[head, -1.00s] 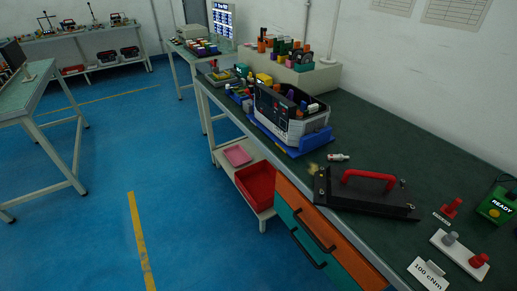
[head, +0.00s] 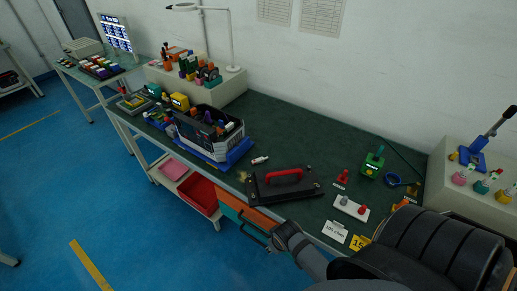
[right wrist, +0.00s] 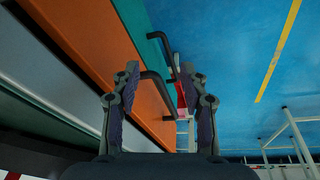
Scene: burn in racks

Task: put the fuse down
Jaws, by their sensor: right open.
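A small white cylinder with a reddish end (head: 260,160), which looks like the fuse, lies on the green bench top between the blue tray and the black plate with a red handle. My right gripper (head: 277,240) is in front of the bench by the drawers, apart from the cylinder. In the right wrist view the right gripper (right wrist: 160,75) is open, with nothing held between its fingers. A black drawer handle (right wrist: 158,92) shows behind the fingers. My left gripper is in neither view.
A grey-and-black device (head: 208,135) stands in the blue tray (head: 240,151). The black plate with a red handle (head: 290,188) lies near the front edge. A white block with knobs (head: 350,208) and a green READY box (head: 372,166) are further right. The bench behind the plate is clear.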

